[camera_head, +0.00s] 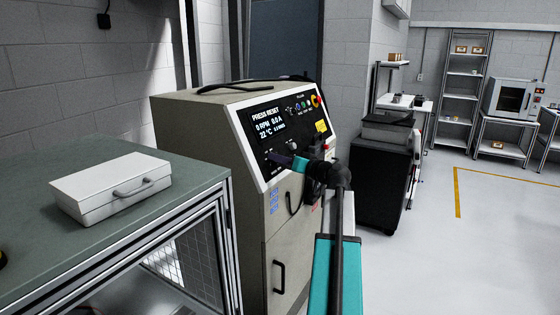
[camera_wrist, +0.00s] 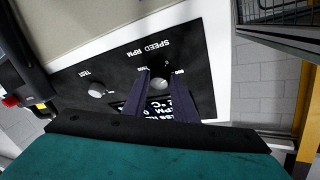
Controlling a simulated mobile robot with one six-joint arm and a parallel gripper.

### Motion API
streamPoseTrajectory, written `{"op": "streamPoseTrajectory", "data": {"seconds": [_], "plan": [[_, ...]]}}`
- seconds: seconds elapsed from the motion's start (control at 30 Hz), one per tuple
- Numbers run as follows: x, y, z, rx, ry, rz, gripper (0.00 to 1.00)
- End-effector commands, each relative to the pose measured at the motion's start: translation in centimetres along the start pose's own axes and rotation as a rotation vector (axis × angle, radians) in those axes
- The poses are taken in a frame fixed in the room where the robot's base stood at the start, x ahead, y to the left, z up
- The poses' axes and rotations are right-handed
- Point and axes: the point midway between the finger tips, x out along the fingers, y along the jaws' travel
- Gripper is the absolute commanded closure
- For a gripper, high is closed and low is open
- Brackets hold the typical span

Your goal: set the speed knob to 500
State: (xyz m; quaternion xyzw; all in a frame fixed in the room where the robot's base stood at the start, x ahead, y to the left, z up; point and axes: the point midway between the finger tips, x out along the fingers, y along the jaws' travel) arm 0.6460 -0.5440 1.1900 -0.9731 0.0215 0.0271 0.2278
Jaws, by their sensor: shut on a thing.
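The speed knob (camera_wrist: 161,83) is a small round pale knob on a black panel labelled SPEED RPM, upside down in the wrist view. My gripper (camera_wrist: 160,77) has its two dark purple fingers on either side of it and is shut on it. Small scale numbers around the knob are partly hidden by the fingers, and I cannot tell its setting. In the head view my gripper (camera_head: 279,159) reaches the lower part of the sloped control panel and hides the knob. The display (camera_head: 268,124) shows PRESS RESET, 0 RPM, 0.0 A and 22 °C.
A second knob labelled TEST (camera_wrist: 97,89) sits beside the speed knob. Buttons and a red knob (camera_head: 315,101) are on the panel's upper right. A bench with a pale case (camera_head: 110,187) stands left of the cabinet. A black cart (camera_head: 379,185) stands right; floor beyond is clear.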

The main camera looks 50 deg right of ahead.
Motion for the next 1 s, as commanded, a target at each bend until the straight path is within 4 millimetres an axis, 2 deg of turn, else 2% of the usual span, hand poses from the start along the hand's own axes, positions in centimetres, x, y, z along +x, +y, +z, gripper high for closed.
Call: {"op": "streamPoseTrajectory", "data": {"seconds": [0.6, 1.0], "plan": [[-0.06, -0.79, -0.57, 0.393, -0.023, 0.196, 0.97], [0.04, -0.77, -0.48, 0.523, -0.03, 0.26, 0.97]]}}
